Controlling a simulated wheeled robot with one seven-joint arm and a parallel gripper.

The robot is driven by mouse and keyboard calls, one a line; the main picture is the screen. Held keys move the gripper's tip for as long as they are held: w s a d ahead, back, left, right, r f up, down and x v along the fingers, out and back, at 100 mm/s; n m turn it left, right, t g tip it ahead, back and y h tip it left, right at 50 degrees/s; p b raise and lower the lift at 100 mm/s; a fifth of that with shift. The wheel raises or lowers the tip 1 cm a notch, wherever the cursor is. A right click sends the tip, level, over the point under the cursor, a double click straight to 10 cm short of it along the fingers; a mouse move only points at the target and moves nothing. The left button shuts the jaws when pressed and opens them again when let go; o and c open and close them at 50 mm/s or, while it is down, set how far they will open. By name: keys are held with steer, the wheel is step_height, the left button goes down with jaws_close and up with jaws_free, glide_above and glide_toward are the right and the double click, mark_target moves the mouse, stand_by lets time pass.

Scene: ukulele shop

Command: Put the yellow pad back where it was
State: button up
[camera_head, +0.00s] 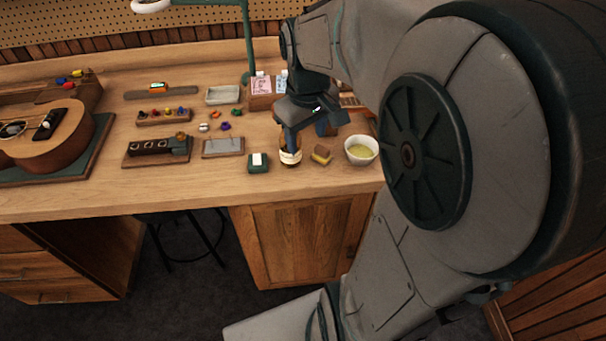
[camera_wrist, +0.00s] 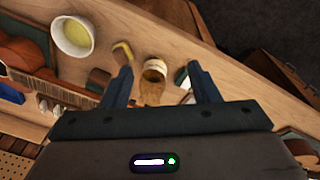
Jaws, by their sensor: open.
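A small yellow and brown pad (camera_head: 321,154) lies on the workbench (camera_head: 200,190) between a brown bottle and a white bowl. In the wrist view a yellow-edged pad (camera_wrist: 122,52) lies just past the tip of the left finger. My gripper (camera_head: 306,132) is above the bench near its front edge. In the wrist view its two fingers (camera_wrist: 160,78) are spread apart, with nothing held between them. The brown bottle (camera_wrist: 155,82) with a pale label shows in the gap between the fingers, and I cannot tell its depth.
The white bowl (camera_head: 361,150) with yellowish contents stands right of the pad. A green block with a white top (camera_head: 258,162) sits left of the bottle (camera_head: 290,152). A wooden box with bottles (camera_head: 266,96) stands behind. A ukulele (camera_head: 48,138) lies at left. The front bench strip is clear.

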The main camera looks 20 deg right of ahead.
steer(key=s+a+m+t, duration=0.1)
steer(key=s+a+m, duration=0.2)
steer(key=s, duration=0.7)
steer(key=shift+a+f+t+y, duration=0.3)
steer(key=shift+a+f, duration=0.05)
steer(key=shift+a, duration=0.8)
steer(key=shift+s, duration=0.1)
